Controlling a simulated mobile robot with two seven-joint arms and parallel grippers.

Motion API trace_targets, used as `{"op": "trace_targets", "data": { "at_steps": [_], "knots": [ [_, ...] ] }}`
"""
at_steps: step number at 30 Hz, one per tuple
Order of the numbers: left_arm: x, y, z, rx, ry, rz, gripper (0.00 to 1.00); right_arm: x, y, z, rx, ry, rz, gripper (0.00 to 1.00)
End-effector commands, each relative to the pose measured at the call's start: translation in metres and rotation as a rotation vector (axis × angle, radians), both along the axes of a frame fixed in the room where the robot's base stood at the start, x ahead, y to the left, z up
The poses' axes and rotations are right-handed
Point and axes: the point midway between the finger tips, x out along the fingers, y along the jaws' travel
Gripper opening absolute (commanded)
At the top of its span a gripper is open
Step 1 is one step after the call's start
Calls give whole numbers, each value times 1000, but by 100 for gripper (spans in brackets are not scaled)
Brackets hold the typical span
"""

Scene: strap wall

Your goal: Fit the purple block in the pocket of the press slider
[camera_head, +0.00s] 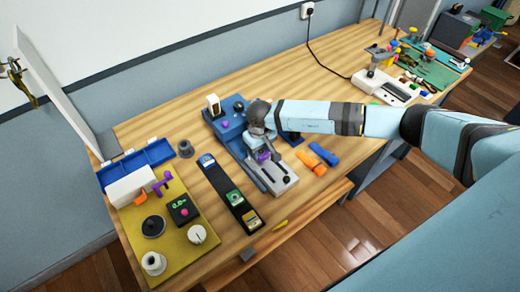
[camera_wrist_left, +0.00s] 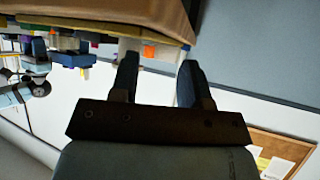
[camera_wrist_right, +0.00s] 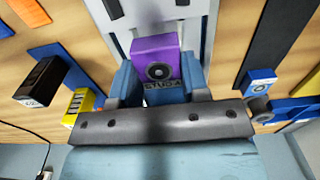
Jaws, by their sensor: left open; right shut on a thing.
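The purple block (camera_wrist_right: 155,55) is between the fingers of my right gripper (camera_wrist_right: 158,80) in the right wrist view. A round dark mark shows on its face. In the head view the block (camera_head: 264,155) shows just below my right gripper (camera_head: 260,142), over the grey slider part of the press (camera_head: 285,181). The slider (camera_wrist_right: 183,12) lies behind the block in the right wrist view. The pocket is hidden, and I cannot tell whether the block touches it. My left gripper (camera_wrist_left: 157,82) is open and empty in the left wrist view, away from the press.
Orange (camera_head: 310,162) and blue (camera_head: 324,153) pieces lie right of the press. A dark strip (camera_head: 230,194) lies to its left, and a yellow mat (camera_head: 165,240) with several parts is farther left. Bare wood shows near the front edge.

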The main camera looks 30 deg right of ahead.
Motion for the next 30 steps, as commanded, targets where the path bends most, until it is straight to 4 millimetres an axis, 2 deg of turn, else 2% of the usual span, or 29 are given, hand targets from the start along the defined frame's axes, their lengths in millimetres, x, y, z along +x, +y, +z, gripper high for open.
{"op": "trace_targets", "data": {
  "at_steps": [1, 3, 4, 12, 17, 20, 25, 30],
  "knots": [
    [0, 0, 1, -1, 0, -1, 43, 0, 0, 1, 0, 0, 0, 47],
    [0, -1, 1, -1, -1, -1, 43, 0, 0, 1, 0, 0, 0, 63],
    [0, -1, 1, -1, -1, -1, 43, 0, 0, 1, 0, 0, 0, 68],
    [-1, 0, 2, 0, 0, -2, 43, 0, 0, 2, 0, 0, 0, 68],
    [-2, 0, 14, 2, 1, -1, 43, 0, 0, 12, 0, -1, -1, 68],
    [-2, 2, 25, 5, -1, 1, 43, 1, 0, 25, 0, -2, -1, 68],
    [-4, 5, 37, 9, 1, 8, 43, 1, -1, 67, -1, -4, 0, 68],
    [-8, 5, 32, -2, 15, 24, 43, 1, -1, 99, 0, -4, 0, 68]
  ]
}}
